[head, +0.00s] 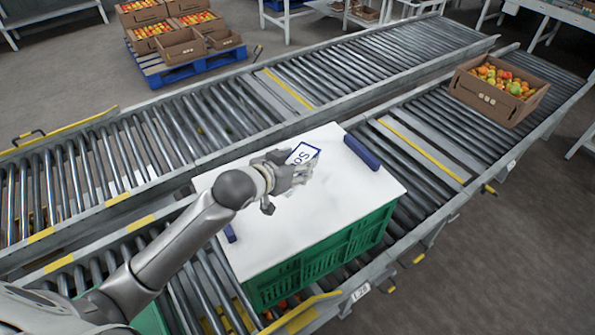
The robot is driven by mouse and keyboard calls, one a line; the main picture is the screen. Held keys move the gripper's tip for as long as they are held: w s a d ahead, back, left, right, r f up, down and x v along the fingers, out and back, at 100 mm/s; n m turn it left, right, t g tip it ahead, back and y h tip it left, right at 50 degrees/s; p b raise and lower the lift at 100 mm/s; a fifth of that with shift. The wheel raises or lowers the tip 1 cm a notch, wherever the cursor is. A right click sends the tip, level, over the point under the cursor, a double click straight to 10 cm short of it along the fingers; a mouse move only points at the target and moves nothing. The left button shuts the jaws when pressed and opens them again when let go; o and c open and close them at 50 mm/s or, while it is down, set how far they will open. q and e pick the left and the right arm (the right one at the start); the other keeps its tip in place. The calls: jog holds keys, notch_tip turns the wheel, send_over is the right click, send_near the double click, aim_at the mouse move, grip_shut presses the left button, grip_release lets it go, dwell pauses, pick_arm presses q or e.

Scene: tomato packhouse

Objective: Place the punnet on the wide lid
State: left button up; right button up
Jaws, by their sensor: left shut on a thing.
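The wide lid (335,190) is a white board with blue grips at two ends. It lies on top of a green crate (325,262) on the near roller conveyor. My left gripper (296,168) is over the middle of the lid, shut on a small white item with blue edging and blue lettering, which looks like the punnet (304,154). My fingers hide its near part. I cannot tell whether it touches the lid or hangs just above it. My right gripper is not in view.
A cardboard box of tomatoes (497,90) stands on the near conveyor at the right. A second roller conveyor (190,125) runs behind. A blue pallet (180,68) with several cardboard boxes is on the floor beyond. The lid around my gripper is clear.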

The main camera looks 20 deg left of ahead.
pick_arm(q)
jog(key=w+f, duration=0.2)
jog(key=shift+w+a+f, duration=0.15)
jog(key=shift+w+f, duration=0.1)
jog(key=shift+f, duration=0.1)
jog(key=shift+f+p, duration=0.3)
jog(key=shift+f, duration=1.3)
jog(key=shift+f, duration=0.1)
jog(key=o, duration=1.1)
jog(key=v, duration=1.2)
